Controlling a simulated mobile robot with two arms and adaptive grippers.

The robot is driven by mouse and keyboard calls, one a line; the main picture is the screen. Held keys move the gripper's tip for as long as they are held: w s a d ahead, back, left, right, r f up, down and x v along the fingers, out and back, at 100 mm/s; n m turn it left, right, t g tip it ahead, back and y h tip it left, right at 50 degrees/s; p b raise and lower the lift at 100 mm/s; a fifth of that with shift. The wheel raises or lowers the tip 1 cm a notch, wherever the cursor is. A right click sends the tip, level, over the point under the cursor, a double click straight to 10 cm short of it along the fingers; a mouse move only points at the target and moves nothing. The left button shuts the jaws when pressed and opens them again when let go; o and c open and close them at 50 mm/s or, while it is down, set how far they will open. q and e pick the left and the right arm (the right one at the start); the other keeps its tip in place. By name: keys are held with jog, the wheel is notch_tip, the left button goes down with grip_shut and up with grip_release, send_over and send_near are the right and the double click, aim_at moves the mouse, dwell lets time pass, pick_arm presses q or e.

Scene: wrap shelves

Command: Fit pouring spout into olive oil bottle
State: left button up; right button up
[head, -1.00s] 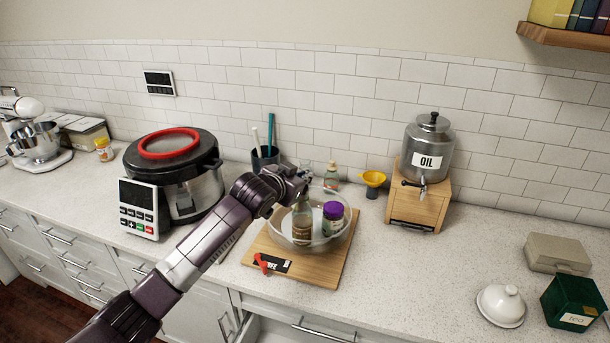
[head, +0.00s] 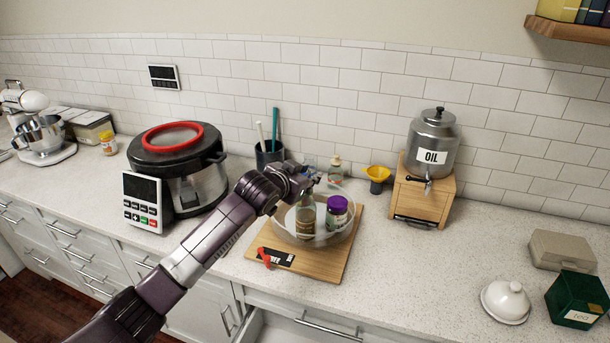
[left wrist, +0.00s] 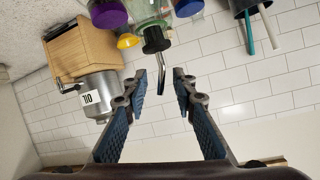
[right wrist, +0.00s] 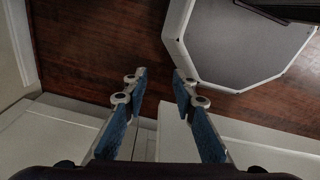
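The green-tinted glass olive oil bottle (head: 306,220) stands in a clear glass bowl beside a purple-lidded jar (head: 336,213). In the left wrist view the bottle (left wrist: 150,12) shows at the top. The pouring spout, with a black stopper (left wrist: 155,40) and a bent metal tube, is at the bottle's mouth. I cannot tell how deep it sits. My left gripper (left wrist: 160,74) is open, its fingertips on either side of the tube with gaps visible. In the head view my left gripper (head: 304,184) is just above the bottle. My right gripper (right wrist: 159,72) is open and empty above the floor.
The glass bowl (head: 344,236) stands on a wooden board (head: 322,266) with a red item (head: 264,257) at its front. A cooker (head: 190,170) stands left, an oil dispenser (head: 433,150) right. A yellow funnel (head: 377,173) is behind.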

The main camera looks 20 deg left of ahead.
pick_arm(q)
jog(key=v, duration=1.2)
jog(key=shift+f, duration=0.15)
